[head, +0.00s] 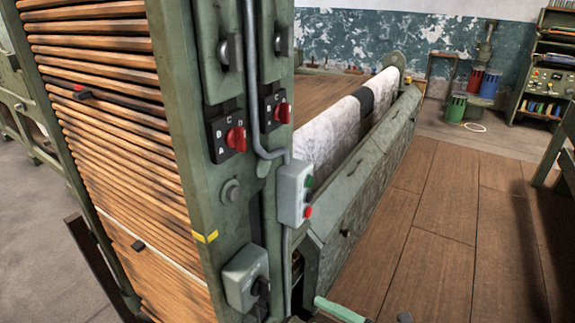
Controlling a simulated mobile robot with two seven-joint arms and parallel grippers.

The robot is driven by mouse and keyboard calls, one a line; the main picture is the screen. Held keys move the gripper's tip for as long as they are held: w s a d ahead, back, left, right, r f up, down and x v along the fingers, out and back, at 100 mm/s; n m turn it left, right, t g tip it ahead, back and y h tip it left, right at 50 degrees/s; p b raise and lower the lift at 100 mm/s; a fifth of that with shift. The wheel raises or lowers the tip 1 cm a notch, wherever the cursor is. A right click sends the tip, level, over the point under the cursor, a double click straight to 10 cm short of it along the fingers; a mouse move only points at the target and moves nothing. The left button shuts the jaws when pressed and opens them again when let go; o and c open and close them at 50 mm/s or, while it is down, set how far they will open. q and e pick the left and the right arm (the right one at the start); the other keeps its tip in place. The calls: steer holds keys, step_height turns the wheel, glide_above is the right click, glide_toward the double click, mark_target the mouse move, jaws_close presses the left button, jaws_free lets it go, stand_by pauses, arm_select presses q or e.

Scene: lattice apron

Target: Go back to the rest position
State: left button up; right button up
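Neither of my grippers can be made out in the head view. A green machine post (190,120) stands close in front, with red rotary switches (236,139) marked with letters. A grey button box (295,193) with green and red buttons is fixed to the post's edge by a conduit. A lower grey switch box (245,278) sits near the bottom. A pale green bar (338,310) shows at the bottom edge; its far end is cut off. A small dark tip (403,317) beside it is too cropped to identify.
Wooden slats (110,110) fill the machine's left side. A white roll (335,130) with a dark band lies along its right side behind a green guard (365,170). The plank floor (440,220) to the right is clear. Coloured bins (472,82) and a shelf rack (545,75) stand at the back.

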steer(key=s+d+f+m+h+p, duration=0.2)
steer(key=s+f+m+h, duration=0.4)
steer(key=m, duration=0.7)
steer(key=s+d+f+m+g+h+p, duration=0.1)
steer(key=s+d+f+m+h, duration=0.3)
steer(key=m, duration=0.9)
steer(key=s+f+h+p, duration=0.1)
steer(key=s+f+h, duration=0.1)
steer(key=s, duration=0.2)
steer(key=shift+d+f+g, duration=0.2)
steer(key=shift+f+g, duration=0.1)
steer(key=shift+f, duration=0.05)
